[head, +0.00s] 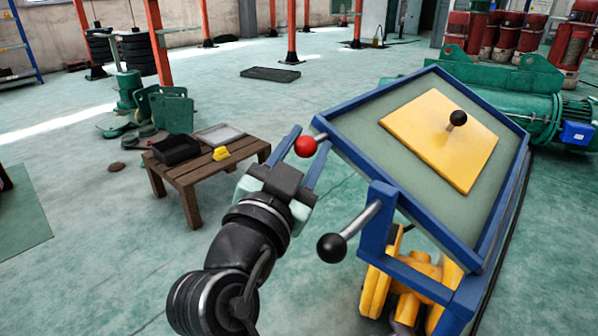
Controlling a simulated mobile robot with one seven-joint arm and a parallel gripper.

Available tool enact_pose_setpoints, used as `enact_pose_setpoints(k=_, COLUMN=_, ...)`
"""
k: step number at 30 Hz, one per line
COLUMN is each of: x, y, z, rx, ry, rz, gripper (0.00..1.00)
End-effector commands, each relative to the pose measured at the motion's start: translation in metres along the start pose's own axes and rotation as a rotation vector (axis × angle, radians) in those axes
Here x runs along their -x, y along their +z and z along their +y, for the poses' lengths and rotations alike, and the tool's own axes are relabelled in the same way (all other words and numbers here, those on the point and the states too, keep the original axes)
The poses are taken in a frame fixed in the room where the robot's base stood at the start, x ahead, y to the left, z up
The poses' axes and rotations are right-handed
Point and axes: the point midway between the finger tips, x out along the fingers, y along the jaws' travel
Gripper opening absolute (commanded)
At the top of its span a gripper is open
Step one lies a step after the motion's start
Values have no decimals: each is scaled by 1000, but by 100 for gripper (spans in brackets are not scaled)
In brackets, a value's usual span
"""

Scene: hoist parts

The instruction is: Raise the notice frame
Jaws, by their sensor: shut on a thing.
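The notice frame (345,153) is a tilted grey-green panel with a blue rim. A yellow square plate (425,143) with a black knob (458,118) lies on its face. A red ball knob (305,146) sits at the frame's left corner. My gripper (308,142) reaches up from below left. Its two fingers stand on either side of the red knob and are shut on it. A lever with a black ball end (331,248) sticks out to the left from the blue stand (381,199) under the frame.
A low wooden table (186,176) with a black tray (177,150), a grey tray and a yellow piece stands left of my gripper. Green machinery (541,103) lies behind the frame at right. Red posts (293,30) stand further back. The floor in the middle distance is mostly clear.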

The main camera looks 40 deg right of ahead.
Motion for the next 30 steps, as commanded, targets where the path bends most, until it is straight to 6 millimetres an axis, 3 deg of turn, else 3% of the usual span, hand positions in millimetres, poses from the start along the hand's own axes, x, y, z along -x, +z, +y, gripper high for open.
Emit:
enact_pose_setpoints(k=1, x=2, y=-8, z=-7, rx=-32, ry=-21, rz=15, gripper=0)
enact_pose_setpoints(k=12, x=4, y=-46, z=-2, rx=-157, ry=-21, rz=68, gripper=0)
enact_pose_setpoints(k=30, x=5, y=-64, z=2, rx=-213, ry=-18, rz=93, gripper=0)
